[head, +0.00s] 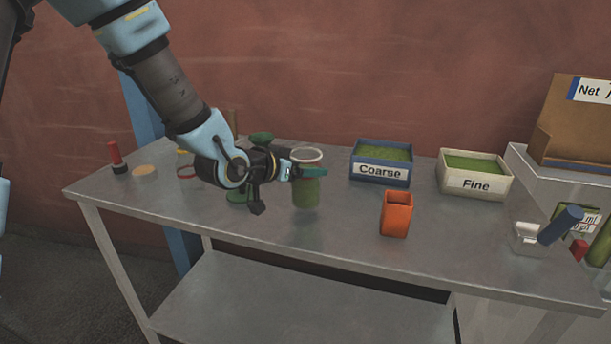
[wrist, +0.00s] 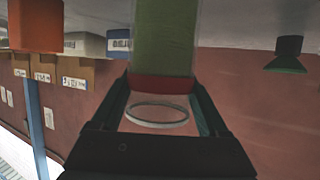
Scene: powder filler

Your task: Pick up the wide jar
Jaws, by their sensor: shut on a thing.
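The wide jar (head: 306,192) is clear with a pale rim and green powder inside. It stands upright near the middle of the table, and I cannot tell whether its base touches the tabletop. My gripper (head: 316,173) reaches it from the left, with its teal fingers around the upper part, below the rim. In the wrist view, the jar's green body (wrist: 165,40) extends to the top edge, with a red band and the pale ring of its rim nearer me. The fingers (wrist: 163,88) lie on both sides of the jar, shut on it.
An orange cup (head: 397,215) stands to the right of the jar. Behind are the Coarse bin (head: 380,172) and the Fine bin (head: 475,184). A green funnel-like stand (head: 262,138) is close behind my wrist. A blue-handled scoop (head: 560,225) is at the right. The front table edge is clear.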

